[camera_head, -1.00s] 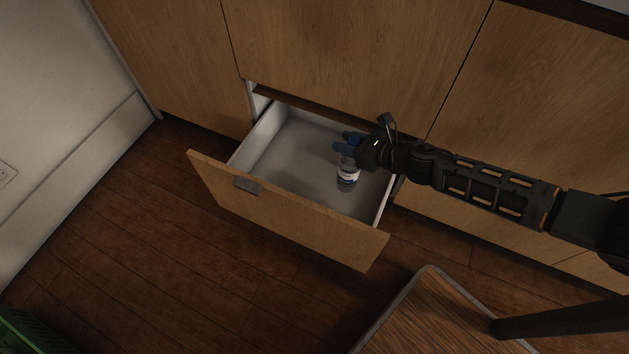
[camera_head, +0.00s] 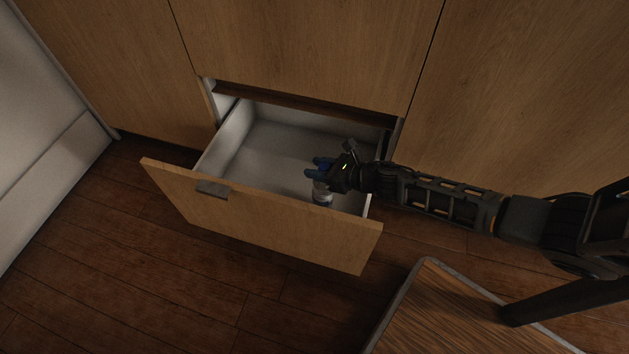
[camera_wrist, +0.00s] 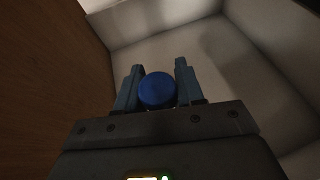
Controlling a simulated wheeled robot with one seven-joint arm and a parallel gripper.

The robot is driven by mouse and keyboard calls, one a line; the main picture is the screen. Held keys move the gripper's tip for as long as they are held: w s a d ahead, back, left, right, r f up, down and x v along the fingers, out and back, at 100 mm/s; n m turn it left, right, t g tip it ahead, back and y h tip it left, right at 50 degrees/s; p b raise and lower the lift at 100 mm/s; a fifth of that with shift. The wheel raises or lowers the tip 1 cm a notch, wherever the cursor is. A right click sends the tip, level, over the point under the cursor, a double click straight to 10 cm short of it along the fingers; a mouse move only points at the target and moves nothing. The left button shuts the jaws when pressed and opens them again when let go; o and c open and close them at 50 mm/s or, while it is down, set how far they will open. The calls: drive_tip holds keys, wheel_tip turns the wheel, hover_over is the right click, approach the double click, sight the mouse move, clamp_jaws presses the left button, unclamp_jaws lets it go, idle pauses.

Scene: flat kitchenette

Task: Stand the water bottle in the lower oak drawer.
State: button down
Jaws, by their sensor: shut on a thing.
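The water bottle (camera_head: 322,194) is clear with a white and blue label and a blue cap. It looks upright in the head view, within the outline of the open lower oak drawer (camera_head: 258,226), close behind its front panel. My gripper (camera_head: 318,170) is shut on the bottle at its top and hides most of the cap there. In the wrist view the blue cap (camera_wrist: 158,90) sits between the two fingers of my gripper (camera_wrist: 157,88). I cannot tell whether the bottle's base touches the drawer floor.
The drawer's pale floor (camera_head: 285,148) is bare behind and left of the bottle. Oak cabinet fronts (camera_head: 300,45) rise behind it. A wood-topped surface with a grey rim (camera_head: 455,315) stands at the lower right. Dark plank floor (camera_head: 120,250) is clear at left.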

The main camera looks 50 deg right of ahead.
drive_tip(key=shift+f+b, duration=0.85)
drive_tip(key=shift+f, duration=1.55)
drive_tip(key=c, duration=0.7)
unclamp_jaws()
drive_tip(key=p+v, duration=0.3)
drive_tip(key=v, duration=0.9)
